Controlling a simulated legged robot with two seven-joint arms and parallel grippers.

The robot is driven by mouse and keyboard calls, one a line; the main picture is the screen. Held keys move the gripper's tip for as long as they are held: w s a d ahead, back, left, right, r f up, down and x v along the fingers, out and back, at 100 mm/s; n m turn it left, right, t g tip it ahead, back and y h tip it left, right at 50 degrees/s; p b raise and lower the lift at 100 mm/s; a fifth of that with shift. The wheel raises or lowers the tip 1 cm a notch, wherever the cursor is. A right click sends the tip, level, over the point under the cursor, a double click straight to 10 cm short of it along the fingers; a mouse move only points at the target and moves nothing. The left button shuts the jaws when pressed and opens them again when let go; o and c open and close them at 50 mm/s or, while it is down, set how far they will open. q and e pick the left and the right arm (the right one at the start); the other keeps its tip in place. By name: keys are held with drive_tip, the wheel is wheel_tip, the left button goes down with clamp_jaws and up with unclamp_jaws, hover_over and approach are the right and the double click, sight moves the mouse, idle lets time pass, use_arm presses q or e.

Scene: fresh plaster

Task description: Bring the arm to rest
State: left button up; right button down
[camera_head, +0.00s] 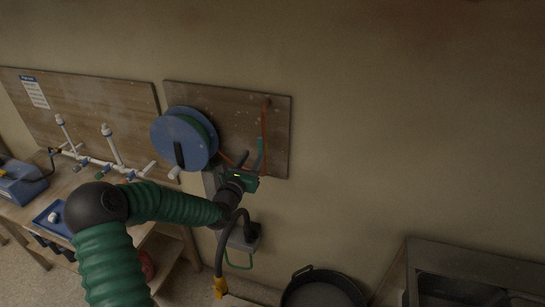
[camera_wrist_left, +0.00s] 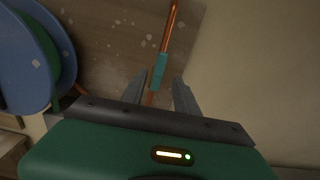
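My left arm (camera_head: 165,205), green and ribbed, reaches from the bottom left toward the wall. My left gripper (camera_head: 253,165) is in front of the wooden wall board, right of the blue reel. In the left wrist view its two grey fingers (camera_wrist_left: 165,82) stand apart, so it is open. An orange rod or cable (camera_wrist_left: 171,25) with a teal sleeve (camera_wrist_left: 159,70) shows in the gap between the fingertips. I cannot tell whether it lies between them or behind. The orange piece also hangs on the board in the head view (camera_head: 264,122). My right gripper is not in view.
A blue reel (camera_head: 184,139) is mounted on the wall board (camera_head: 227,95). A workbench (camera_head: 20,212) with white pipes (camera_head: 110,146) and a blue box (camera_head: 22,183) stands left. A black round pan (camera_head: 322,290) and a dark metal basin (camera_head: 465,275) are low right. The wall at right is bare.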

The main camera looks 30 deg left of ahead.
use_arm(q)
drive_tip(key=p+v, duration=0.1)
drive_tip(key=v, duration=0.5)
drive_tip(key=shift+p, duration=0.4)
